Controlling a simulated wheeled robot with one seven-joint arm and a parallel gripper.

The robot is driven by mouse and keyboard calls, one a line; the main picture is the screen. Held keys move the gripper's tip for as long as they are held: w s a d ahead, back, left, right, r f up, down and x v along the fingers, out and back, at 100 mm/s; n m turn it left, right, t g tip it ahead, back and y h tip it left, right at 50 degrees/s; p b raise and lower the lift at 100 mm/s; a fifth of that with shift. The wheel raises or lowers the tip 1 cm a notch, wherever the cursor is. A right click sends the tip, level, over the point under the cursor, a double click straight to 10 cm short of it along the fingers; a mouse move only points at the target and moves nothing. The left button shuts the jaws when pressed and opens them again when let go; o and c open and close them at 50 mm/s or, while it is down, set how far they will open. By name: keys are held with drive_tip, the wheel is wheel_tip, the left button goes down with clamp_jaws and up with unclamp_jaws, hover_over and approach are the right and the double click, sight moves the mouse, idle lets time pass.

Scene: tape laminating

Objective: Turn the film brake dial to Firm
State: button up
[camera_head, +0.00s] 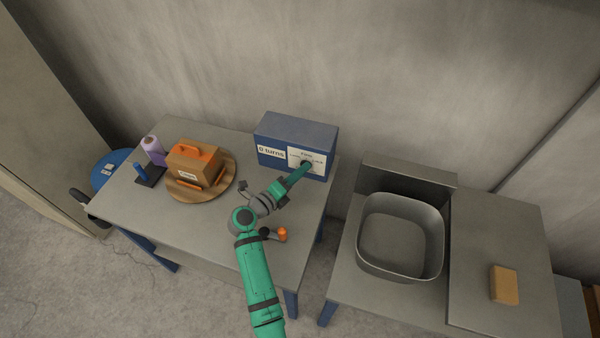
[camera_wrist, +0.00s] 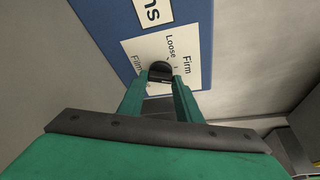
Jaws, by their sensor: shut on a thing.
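The film brake dial (camera_wrist: 160,71) is a dark round knob on a white label plate (camera_wrist: 190,62) on the front of the blue box. The words "Loose" and "Firm" show on the plate in the wrist view. My gripper (camera_wrist: 160,78) is shut on the dial, with a green finger on each side of it. In the head view my gripper (camera_head: 305,167) reaches the right part of the blue box's (camera_head: 296,130) front and hides most of the dial. I cannot tell clearly which word the dial points to.
An orange and brown device (camera_head: 194,163) stands on a round wooden board (camera_head: 226,182) on the grey table. A purple roll (camera_head: 152,146) stands left of it. An orange-knobbed crank (camera_head: 281,235) lies near the table's front. A sink basin (camera_head: 400,236) stands to the right.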

drive_tip(key=shift+f+n+t+h, duration=0.15)
drive_tip(key=shift+n+t+h, duration=0.4)
drive_tip(key=shift+n, duration=1.25)
drive_tip(key=shift+h, duration=0.25)
drive_tip(key=o, duration=1)
drive_tip(key=shift+o, duration=0.2)
